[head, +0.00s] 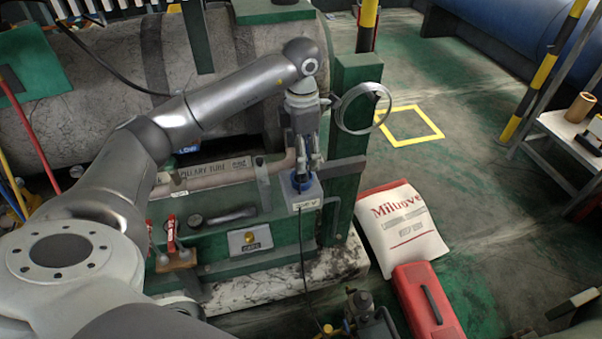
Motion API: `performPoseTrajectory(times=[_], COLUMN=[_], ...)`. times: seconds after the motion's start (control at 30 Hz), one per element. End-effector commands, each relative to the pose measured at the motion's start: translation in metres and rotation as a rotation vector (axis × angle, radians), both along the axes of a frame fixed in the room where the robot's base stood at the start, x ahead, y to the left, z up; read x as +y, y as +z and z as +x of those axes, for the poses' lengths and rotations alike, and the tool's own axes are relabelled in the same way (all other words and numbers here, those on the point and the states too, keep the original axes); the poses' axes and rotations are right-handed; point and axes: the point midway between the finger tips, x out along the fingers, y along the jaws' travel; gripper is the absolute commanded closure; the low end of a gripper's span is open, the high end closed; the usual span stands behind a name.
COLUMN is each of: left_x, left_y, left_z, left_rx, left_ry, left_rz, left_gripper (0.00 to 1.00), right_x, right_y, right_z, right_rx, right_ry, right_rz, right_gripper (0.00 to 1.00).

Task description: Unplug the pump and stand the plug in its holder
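A blue plug (302,183) sits at a pale grey socket box (306,197) on the green frame. A thin dark cable runs down from there toward the pump (366,312), which is partly cut off at the bottom edge. My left gripper (305,172) points down over the plug, its fingertips at the plug's top. The fingers hide part of the plug, and their grip on it is too small to tell. I cannot make out the plug's holder with certainty. My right gripper is not in view.
A green post (352,150) with a metal ring (361,108) stands right of my gripper. A white sack (402,228) and red toolbox (428,300) lie on the floor. A small block with red-handled parts (177,260) is at left. Floor beyond the post is clear.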

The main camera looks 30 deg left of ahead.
Motion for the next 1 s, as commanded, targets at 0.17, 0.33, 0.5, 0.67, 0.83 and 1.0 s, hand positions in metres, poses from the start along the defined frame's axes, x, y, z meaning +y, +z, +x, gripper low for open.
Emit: performPoseTrajectory(times=[0.17, 0.33, 0.5, 0.67, 0.83, 1.0], left_x=[0.000, 0.000, 0.000, 0.000, -0.017, -0.078], left_y=[0.031, 0.042, 0.044, 0.044, 0.036, 0.019], left_z=[0.001, 0.000, 0.000, 0.000, 0.001, 0.003], left_rx=[-0.002, 0.001, 0.001, 0.001, -0.012, -0.053], left_ry=[0.000, 0.000, 0.000, 0.000, -0.023, -0.084], left_rz=[0.001, 0.000, 0.000, -0.001, -0.052, -0.246], left_gripper=[0.29, 0.29, 0.29, 0.29, 0.29, 0.29], right_x=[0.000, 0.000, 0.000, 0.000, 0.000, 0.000], right_y=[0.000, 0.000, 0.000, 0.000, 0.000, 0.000], right_z=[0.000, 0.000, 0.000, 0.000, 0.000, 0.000], right_rx=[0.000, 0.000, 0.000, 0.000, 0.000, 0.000], right_ry=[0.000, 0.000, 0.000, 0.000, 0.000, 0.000], right_rz=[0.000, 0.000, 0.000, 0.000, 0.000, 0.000], right_gripper=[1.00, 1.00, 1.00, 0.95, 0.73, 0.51])
